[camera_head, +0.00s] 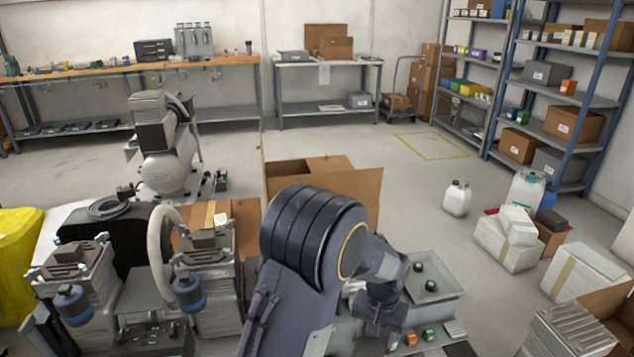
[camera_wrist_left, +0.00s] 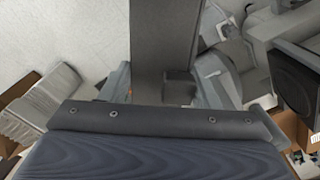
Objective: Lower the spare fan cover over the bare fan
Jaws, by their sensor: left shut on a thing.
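My left gripper (camera_head: 382,312) is right of centre in the head view, pointing down beside a grey tray and largely hidden by my own forearm. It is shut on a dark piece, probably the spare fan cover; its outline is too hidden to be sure. In the left wrist view a dark grey upright slab fills the top centre, and I cannot tell whether it is a finger or the held piece. A black round part in a grey housing (camera_wrist_left: 292,82) shows at the right there; I cannot tell whether it is the bare fan. My right gripper is not in view.
A grey tray (camera_head: 437,298) with black knobs stands right of the gripper. Compressor heads (camera_head: 75,268) with blue-ringed parts stand at the left. An open cardboard box (camera_head: 345,185) is behind my arm. Open floor lies beyond.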

